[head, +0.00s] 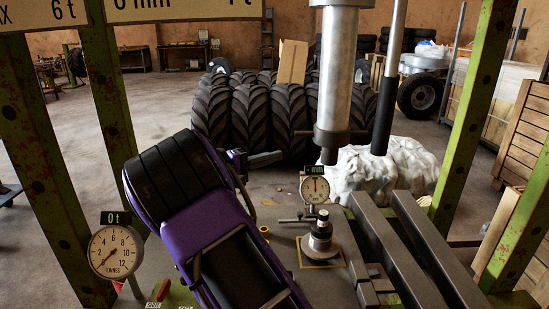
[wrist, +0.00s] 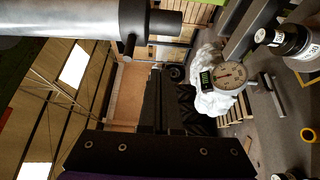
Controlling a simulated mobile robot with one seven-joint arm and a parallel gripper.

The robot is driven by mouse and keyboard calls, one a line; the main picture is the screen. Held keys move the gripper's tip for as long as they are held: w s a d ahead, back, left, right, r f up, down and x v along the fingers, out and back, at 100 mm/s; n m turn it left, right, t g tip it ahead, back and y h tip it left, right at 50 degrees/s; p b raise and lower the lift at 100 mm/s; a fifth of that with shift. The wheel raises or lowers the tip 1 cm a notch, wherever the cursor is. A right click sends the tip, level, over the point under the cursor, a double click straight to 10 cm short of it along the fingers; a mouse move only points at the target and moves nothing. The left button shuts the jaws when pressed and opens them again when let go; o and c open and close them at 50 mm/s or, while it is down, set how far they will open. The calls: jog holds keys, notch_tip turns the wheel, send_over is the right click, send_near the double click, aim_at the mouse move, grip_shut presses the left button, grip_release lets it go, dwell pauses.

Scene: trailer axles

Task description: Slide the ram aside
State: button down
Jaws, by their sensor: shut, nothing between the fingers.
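The ram (head: 335,75) is a thick silver vertical cylinder with a darker collar and a narrower tip, hanging from the top of the press frame in the head view. A small dark peg (head: 358,131) sticks out at its collar. In the wrist view the ram (wrist: 75,22) lies across the upper left, with its dark end pointing right. My gripper (head: 278,156) is at the end of my purple arm, left of the ram's lower end and apparently apart from it. Its dark fingers (wrist: 165,85) are together and empty in the wrist view.
A dial gauge (head: 314,188) on a stand and a small metal cylinder (head: 320,238) on a plate stand below the ram. Steel beams (head: 435,245) lie right of them. A thin rod (head: 390,80) hangs right of the ram. Green posts (head: 462,120) frame the space; tyres (head: 247,112) stand behind.

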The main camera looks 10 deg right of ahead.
jog(key=d, duration=1.1)
jog(key=shift+w, duration=0.3)
